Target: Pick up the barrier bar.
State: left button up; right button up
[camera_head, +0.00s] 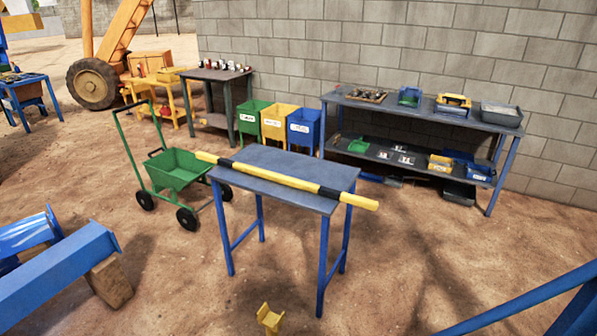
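The barrier bar (285,180) is a long yellow bar with black bands. It lies across the top of a small table (305,160) with a grey-blue top and blue legs, in the middle of the head view. The bar runs from upper left to lower right along the table's front side. Both its yellow ends stick out past the tabletop. Neither of my grippers shows in this view, and nothing is seen touching the bar.
A green cart (175,170) stands close left of the table. A small yellow bracket (269,319) is in front. Blue beams (60,275) lie at lower left; a blue rail (530,300) crosses lower right. A loaded shelf (425,112) stands against the wall.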

aim_at(332, 193)
jog(key=i+l+z, duration=0.25)
jog(key=i, duration=0.15)
jog(key=i+l+z, duration=0.25)
jog(key=i, duration=0.2)
jog(key=i+z, duration=0.25)
jog(key=i, duration=0.15)
